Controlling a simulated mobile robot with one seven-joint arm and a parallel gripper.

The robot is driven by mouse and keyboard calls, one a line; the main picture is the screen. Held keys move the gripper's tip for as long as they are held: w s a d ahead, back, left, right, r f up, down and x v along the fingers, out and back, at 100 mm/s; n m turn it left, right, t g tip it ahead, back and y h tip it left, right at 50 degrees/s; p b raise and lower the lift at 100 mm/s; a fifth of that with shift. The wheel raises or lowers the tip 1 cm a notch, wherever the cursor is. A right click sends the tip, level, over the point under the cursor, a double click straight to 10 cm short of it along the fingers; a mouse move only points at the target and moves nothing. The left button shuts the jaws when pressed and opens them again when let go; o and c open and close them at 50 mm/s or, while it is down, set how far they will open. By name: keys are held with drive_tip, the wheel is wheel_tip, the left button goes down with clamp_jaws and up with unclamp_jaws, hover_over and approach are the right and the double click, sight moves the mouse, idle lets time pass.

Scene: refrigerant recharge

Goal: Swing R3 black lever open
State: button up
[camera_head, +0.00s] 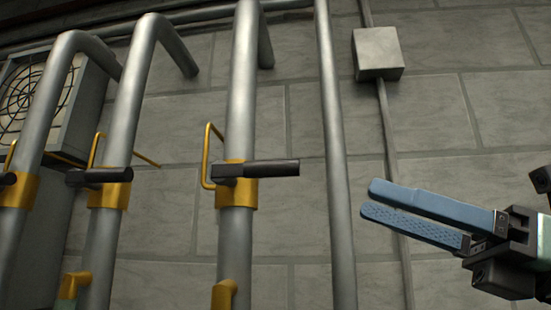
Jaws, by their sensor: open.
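Several grey vertical pipes carry brass valve collars with black levers. The nearest black lever (255,170) sticks out to the right, roughly level, from the brass collar (236,197) on the third pipe from the left. A second black lever (100,176) points left on the pipe beside it, and a third (7,179) is cut by the left edge. No label shows which one is R3. My gripper (367,201) is at the right with two blue fingers pointing left, slightly parted and empty. In the picture it is to the right of and below the nearest lever, apart from it.
Yellow bent rods (207,150) stand beside the valves. A thinner plain pipe (337,170) runs between the nearest lever and my gripper in the picture. A grey box (377,53) with a conduit is on the block wall. A fan unit (38,90) is at the left.

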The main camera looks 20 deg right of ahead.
sight(271, 170)
drive_tip(key=p+x, duration=0.6)
drive_tip(key=x, duration=0.6)
drive_tip(key=shift+w+a, duration=0.3)
drive_tip(key=shift+a, duration=0.1)
clamp_jaws()
idle(0.8)
